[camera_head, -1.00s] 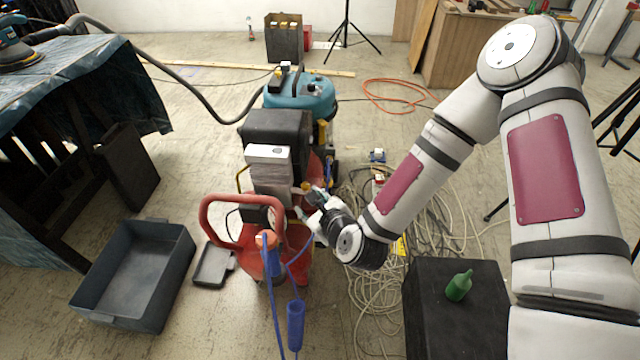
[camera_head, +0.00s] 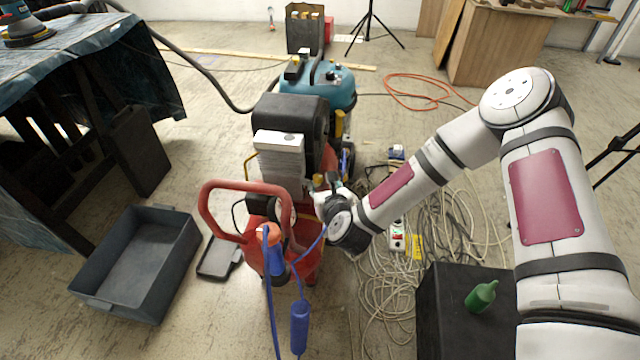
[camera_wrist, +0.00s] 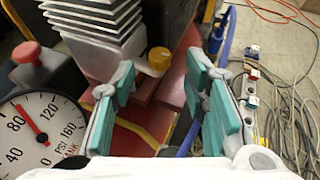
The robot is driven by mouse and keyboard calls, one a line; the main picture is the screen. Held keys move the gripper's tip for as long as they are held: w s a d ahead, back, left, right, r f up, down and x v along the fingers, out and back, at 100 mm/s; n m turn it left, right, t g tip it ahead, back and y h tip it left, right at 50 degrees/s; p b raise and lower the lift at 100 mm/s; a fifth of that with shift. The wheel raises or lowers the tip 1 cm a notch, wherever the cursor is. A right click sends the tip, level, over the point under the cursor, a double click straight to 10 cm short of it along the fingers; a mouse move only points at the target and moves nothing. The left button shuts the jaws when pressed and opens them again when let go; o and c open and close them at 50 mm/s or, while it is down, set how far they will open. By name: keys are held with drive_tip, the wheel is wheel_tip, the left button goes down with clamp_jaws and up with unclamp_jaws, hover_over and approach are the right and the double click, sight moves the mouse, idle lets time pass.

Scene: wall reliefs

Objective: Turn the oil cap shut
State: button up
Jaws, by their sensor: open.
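The oil cap, a round yellow knob (camera_wrist: 160,59), sits at the foot of the grey finned pump block in the wrist view. My gripper (camera_wrist: 165,88) is open, with teal pads on both sides of the view. The cap shows between the fingers and beyond their tips, and nothing is held. In the head view my gripper (camera_head: 326,186) is at the right side of the red compressor (camera_head: 262,225), close to the finned block (camera_head: 279,152). The cap is hard to tell from the fingers there.
A pressure gauge (camera_wrist: 42,128) and a red knob (camera_wrist: 27,53) are left of the fingers. Cables (camera_head: 400,280) lie right of the compressor. A black box (camera_head: 460,325) bears a green bottle (camera_head: 481,296). A grey bin (camera_head: 140,265) stands left. A blue hose (camera_head: 299,325) hangs in front.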

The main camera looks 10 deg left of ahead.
sight(319, 179)
drive_tip(key=shift+b+x, duration=0.45)
drive_tip(key=shift+x, duration=1.55)
drive_tip(key=shift+c, duration=0.2)
clamp_jaws()
